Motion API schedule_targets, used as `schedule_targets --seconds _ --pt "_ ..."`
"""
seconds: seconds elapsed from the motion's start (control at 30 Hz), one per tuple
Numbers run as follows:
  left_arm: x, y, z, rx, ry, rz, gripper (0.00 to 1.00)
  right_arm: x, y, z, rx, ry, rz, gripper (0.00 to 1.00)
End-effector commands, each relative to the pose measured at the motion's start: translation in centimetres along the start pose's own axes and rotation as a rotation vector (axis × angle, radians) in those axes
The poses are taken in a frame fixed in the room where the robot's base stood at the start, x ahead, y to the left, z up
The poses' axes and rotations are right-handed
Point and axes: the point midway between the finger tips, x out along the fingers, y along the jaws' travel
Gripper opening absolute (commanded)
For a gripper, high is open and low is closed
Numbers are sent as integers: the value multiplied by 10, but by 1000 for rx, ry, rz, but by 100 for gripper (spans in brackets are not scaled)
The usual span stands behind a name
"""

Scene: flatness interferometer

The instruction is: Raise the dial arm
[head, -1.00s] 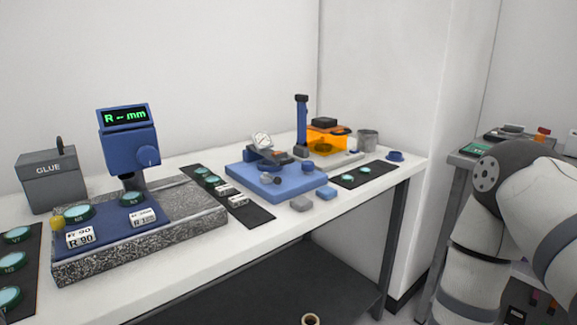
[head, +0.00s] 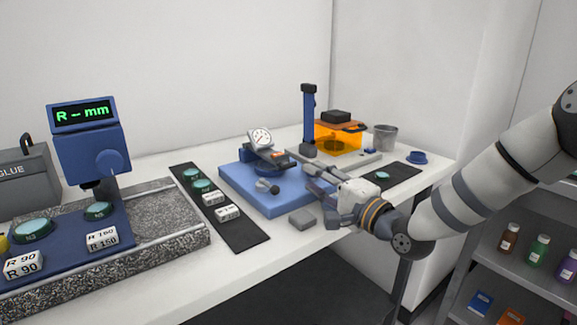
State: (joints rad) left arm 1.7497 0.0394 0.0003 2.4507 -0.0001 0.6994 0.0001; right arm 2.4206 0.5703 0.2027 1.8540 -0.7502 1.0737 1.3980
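The dial gauge (head: 260,137) has a round white face. It sits on a tilted dark arm (head: 268,154) over the blue base plate (head: 238,187) in the middle of the bench. A small dark knob with a pale ball (head: 267,187) is at the front of the plate. My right gripper (head: 307,176) reaches in from the right, at the right edge of the blue plate. Its fingers look spread, with nothing visible between them, and they point toward the dial arm. They appear apart from it. My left gripper is not in view.
A blue post (head: 308,117) and an orange box (head: 338,137) stand behind my gripper. A grey block (head: 302,219) lies at the bench's front edge. A granite slab (head: 168,220) with a blue readout (head: 88,140) stands left. A dark mat (head: 245,234) lies between.

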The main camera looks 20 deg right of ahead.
Motion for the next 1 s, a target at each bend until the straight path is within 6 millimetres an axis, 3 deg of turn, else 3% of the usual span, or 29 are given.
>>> schedule_targets --seconds 0.03,0.2,0.4,0.7,0.83,1.0 --pt "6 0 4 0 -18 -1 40 14 9 1 -1 -3 9 30" --pt "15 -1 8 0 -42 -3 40 56 9 1 0 -2 9 30" --pt "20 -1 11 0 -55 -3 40 84 7 1 1 -1 9 30" --pt "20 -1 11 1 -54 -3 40 88 4 1 2 -1 6 30" --pt "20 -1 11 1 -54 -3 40 87 4 1 1 -1 6 1" --pt "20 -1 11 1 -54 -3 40 87 4 1 1 0 6 0"
